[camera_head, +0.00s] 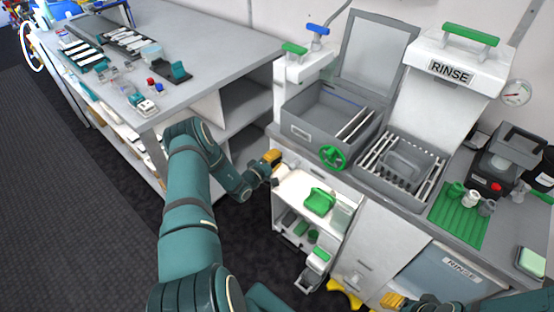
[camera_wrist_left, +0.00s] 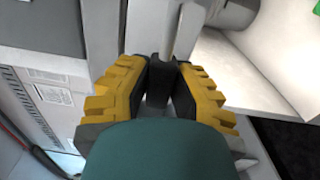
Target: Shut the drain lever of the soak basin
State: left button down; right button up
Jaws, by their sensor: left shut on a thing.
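The soak basin appears to be the open grey basin (camera_head: 300,131) on the left of the wash counter, with a small unreadable label on its front. My left gripper (camera_head: 273,157) is at the counter's front edge, just below this basin. In the head view the lever is hidden behind the gripper.
A green handwheel (camera_head: 333,157) is on the counter front, right of my left gripper. An open shelf (camera_head: 290,190) with green items is below. A rinse hood (camera_head: 450,75) and rack (camera_head: 400,165) stand right. A grey workbench (camera_head: 215,50) is at left.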

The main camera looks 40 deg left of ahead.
pick_arm(q)
jog(key=shift+w+r+m, duration=0.1)
jog(key=shift+r+m, duration=0.3)
jog(key=c, duration=0.8)
grip_release()
jog(key=shift+s+f, duration=0.1)
jog(key=shift+s, duration=0.35)
jog(key=s, duration=1.1)
jog(key=shift+a, duration=0.2)
